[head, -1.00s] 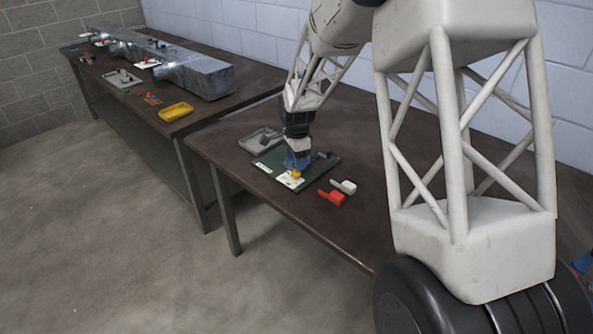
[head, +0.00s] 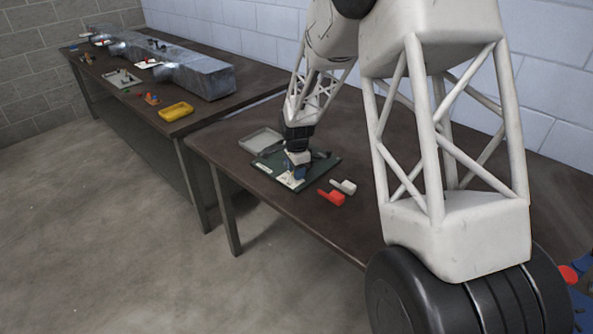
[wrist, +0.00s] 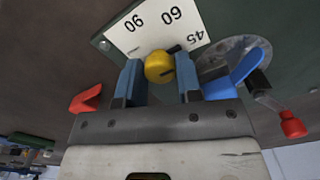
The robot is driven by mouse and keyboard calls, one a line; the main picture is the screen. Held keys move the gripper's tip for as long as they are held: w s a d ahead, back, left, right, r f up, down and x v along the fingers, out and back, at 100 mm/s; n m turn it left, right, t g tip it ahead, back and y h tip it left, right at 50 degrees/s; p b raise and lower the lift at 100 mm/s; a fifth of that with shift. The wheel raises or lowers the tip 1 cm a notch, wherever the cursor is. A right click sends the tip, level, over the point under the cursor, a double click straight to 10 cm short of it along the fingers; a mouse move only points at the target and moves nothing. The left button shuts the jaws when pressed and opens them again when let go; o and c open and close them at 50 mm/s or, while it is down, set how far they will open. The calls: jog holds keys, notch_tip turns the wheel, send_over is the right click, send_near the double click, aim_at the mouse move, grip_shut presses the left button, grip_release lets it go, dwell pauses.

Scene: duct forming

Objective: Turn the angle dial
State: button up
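The angle dial shows in the wrist view as a round yellow knob (wrist: 158,67) with a dark pointer. In the head view my gripper (head: 295,178) is low over the dark green board (head: 318,170) and hides the knob. Part of the white plate (head: 284,182) shows there.
A red piece (head: 331,197) and a white piece (head: 343,187) lie right of the board. A grey tray (head: 262,141) stands behind it. Beside the knob are a metal disc (wrist: 219,54) and a crank with a red grip (wrist: 292,123). The table's front is clear.

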jog(key=c, duration=0.4)
jog(key=shift+r+n, duration=0.1)
jog(key=shift+n, duration=0.3)
jog(key=n, duration=0.2)
jog(key=shift+n, duration=0.3)
jog(key=n, duration=1.4)
jog(key=shift+n, duration=0.4)
